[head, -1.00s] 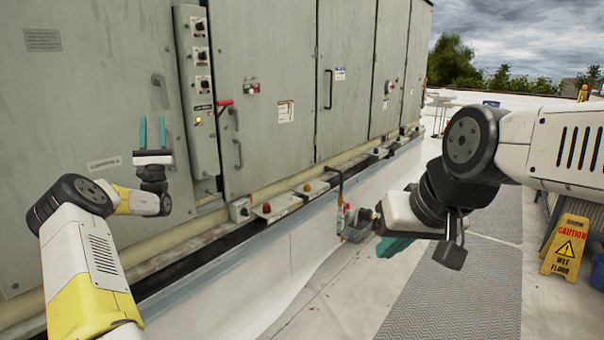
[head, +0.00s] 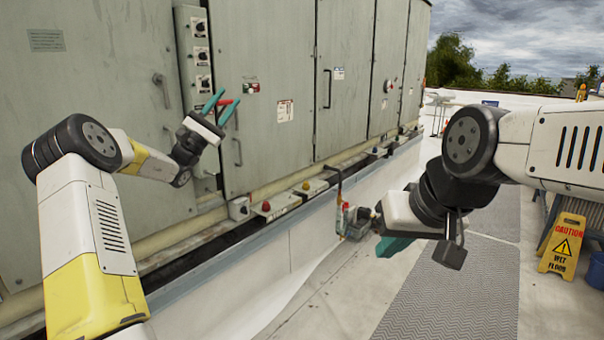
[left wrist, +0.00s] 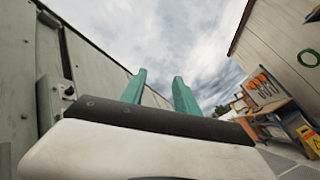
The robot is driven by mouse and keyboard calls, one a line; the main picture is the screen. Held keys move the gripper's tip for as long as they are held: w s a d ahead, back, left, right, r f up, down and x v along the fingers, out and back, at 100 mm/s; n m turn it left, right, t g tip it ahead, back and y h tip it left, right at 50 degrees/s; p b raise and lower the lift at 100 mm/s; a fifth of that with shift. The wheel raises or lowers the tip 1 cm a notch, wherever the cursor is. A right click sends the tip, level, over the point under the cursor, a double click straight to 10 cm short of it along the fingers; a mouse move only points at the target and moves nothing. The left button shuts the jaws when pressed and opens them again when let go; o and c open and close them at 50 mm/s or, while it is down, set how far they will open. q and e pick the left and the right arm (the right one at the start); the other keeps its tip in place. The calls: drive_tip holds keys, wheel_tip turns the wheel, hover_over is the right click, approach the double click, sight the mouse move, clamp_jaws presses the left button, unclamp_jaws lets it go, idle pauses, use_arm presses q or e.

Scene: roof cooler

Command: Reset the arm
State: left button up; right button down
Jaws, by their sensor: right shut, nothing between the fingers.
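My left gripper (head: 222,108) is in front of the grey-green cooler cabinet (head: 275,60), its teal fingers apart and pointing up and to the right. In the head view it overlaps the red-handled lever (head: 226,102); I cannot tell if they touch. In the left wrist view the two teal fingers (left wrist: 160,90) stand apart against the sky with nothing between them. My right gripper (head: 393,247) hangs at the right over the walkway, its teal fingers together and empty, partly hidden by its wrist.
A control strip with knobs (head: 201,55) runs up the cabinet. A ledge carries several small boxes, one with a red button (head: 266,206). A yellow wet-floor sign (head: 562,244) stands at the right. The grey floor mat (head: 440,300) is clear.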

use_arm(q)
drive_tip(key=s+d+m+g, duration=0.3)
drive_tip(key=d+g, duration=0.1)
drive_tip(key=d, duration=0.3)
drive_tip(key=s+d+m+g, duration=0.3)
drive_tip(key=d+g, duration=0.2)
drive_tip(key=d, duration=0.1)
drive_tip(key=s+d+f+m+g+y, duration=0.2)
drive_tip(key=s+d+f+g+y, duration=0.1)
drive_tip(key=s+d, duration=0.3)
drive_tip(key=s+d+f+m+g+y, duration=0.2)
drive_tip(key=s+d+f+y, duration=0.15)
drive_tip(key=s, duration=0.35)
drive_tip(key=s+a+f+m+y, duration=0.2)
drive_tip(key=s+f+y, duration=0.35)
drive_tip(key=s, duration=0.65)
drive_tip(key=s+a+f+m+t+y, duration=0.1)
drive_tip(key=s+a+f+y, duration=0.2)
drive_tip(key=s+a, duration=0.3)
drive_tip(key=s+a+f+m+t+y, duration=0.2)
drive_tip(key=s+a+f+y, duration=0.1)
drive_tip(key=s+a, duration=0.3)
drive_tip(key=shift+s+a+f+m+y, duration=0.15)
drive_tip(key=shift+a+f+m+y, duration=0.15)
drive_tip(key=shift+y, duration=0.2)
